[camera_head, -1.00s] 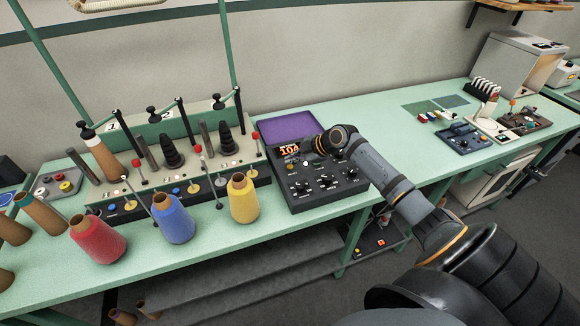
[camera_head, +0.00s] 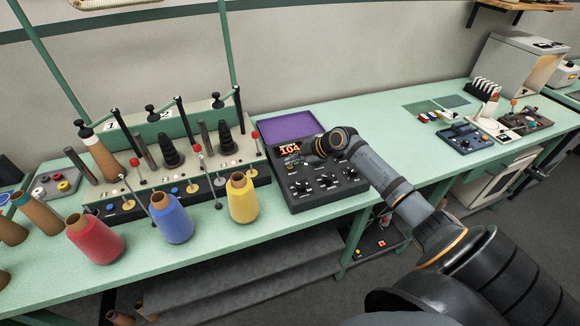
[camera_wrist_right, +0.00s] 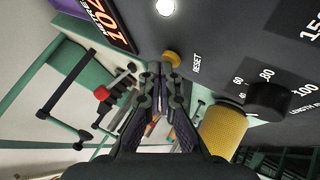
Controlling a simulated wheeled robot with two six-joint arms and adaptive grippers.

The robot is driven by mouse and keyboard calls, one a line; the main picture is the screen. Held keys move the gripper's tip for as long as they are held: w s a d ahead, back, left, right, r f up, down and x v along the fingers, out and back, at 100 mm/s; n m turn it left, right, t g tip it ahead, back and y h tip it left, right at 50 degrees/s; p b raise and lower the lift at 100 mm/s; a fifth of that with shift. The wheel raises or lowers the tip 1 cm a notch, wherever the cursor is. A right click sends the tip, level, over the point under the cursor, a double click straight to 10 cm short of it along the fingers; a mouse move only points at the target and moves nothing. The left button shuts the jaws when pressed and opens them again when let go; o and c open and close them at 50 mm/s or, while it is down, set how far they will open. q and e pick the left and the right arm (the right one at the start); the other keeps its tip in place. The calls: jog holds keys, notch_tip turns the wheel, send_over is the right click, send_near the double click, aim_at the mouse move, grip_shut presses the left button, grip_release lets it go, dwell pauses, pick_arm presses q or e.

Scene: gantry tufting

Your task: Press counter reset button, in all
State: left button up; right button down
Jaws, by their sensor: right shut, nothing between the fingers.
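The counter panel is a dark control box (camera_head: 325,189) with an orange lit display (camera_head: 289,149) that reads 104. In the right wrist view the reset button (camera_wrist_right: 172,58) is a small yellow-brown round knob beside the word RESET. My right gripper (camera_head: 297,160) is over the panel's upper left part, just below the display. In the right wrist view its shut, empty fingertips (camera_wrist_right: 163,70) point at the button and overlap its lower left edge. I cannot tell whether they touch it. The button is not clear in the head view. My left gripper is not in view.
Black knobs (camera_head: 326,181) sit on the panel near the gripper. A purple lid or pad (camera_head: 291,125) is behind it. A yellow cone (camera_head: 242,199) and a thread stand with upright rods (camera_head: 171,150) are to the left.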

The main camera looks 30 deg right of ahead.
aim_at(292, 167)
jog(key=shift+f, duration=0.25)
jog(key=shift+r, duration=0.1)
dwell(0.3)
jog(key=shift+r+p, duration=0.4)
jog(key=shift+r, duration=0.4)
notch_tip(292, 167, up, 5)
jog(key=p, duration=0.3)
jog(key=shift+p, duration=0.35)
dwell(0.4)
